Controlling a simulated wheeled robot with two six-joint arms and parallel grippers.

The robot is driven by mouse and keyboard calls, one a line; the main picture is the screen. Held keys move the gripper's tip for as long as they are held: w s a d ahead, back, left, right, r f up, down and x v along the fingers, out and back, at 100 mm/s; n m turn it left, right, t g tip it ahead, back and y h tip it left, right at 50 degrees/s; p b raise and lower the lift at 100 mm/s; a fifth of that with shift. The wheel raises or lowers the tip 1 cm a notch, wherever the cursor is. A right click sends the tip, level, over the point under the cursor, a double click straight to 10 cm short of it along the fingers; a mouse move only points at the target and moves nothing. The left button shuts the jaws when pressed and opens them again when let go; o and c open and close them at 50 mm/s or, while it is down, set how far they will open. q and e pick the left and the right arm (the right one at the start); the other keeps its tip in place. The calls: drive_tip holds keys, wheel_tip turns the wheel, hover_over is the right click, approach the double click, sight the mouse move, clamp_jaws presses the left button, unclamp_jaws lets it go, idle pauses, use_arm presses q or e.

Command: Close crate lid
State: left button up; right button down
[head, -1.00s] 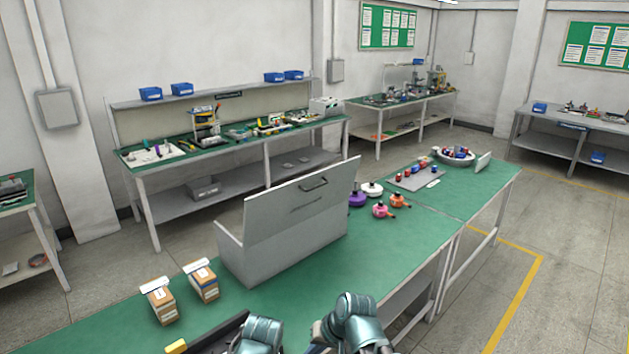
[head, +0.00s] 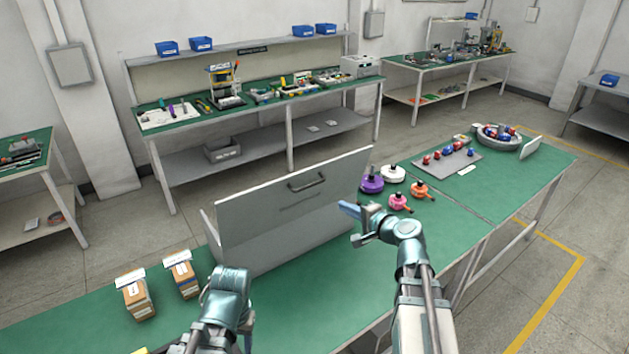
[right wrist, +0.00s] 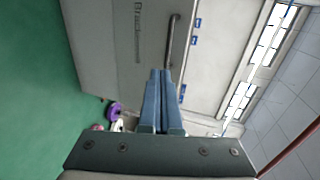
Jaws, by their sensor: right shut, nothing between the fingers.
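The grey crate (head: 212,238) stands on the green table with its lid (head: 285,215) open, raised as a steep flat panel. A dark bar handle (head: 307,181) is near the lid's top edge. My right gripper (head: 345,208) is shut and empty, close to the lid's right part in the head view; I cannot tell if it touches. In the right wrist view its blue fingers (right wrist: 160,95) are together, pointing toward the lid panel (right wrist: 120,55) and the handle (right wrist: 172,45). My left arm is left of centre, low in the head view; its fingers do not show.
Two small cartons (head: 136,295) stand left of the crate. Purple (head: 372,183), white (head: 392,174), pink and orange parts stand to its right, near my right gripper. Farther right are a grey tray (head: 435,165) and a round bowl (head: 500,137). Table front centre is clear.

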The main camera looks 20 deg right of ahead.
drive_tip(key=r+b+x, duration=0.1)
drive_tip(key=b+x, duration=0.1)
drive_tip(key=x, duration=1.1)
drive_tip(key=shift+w+r, duration=0.15)
drive_tip(key=shift+w, duration=0.45)
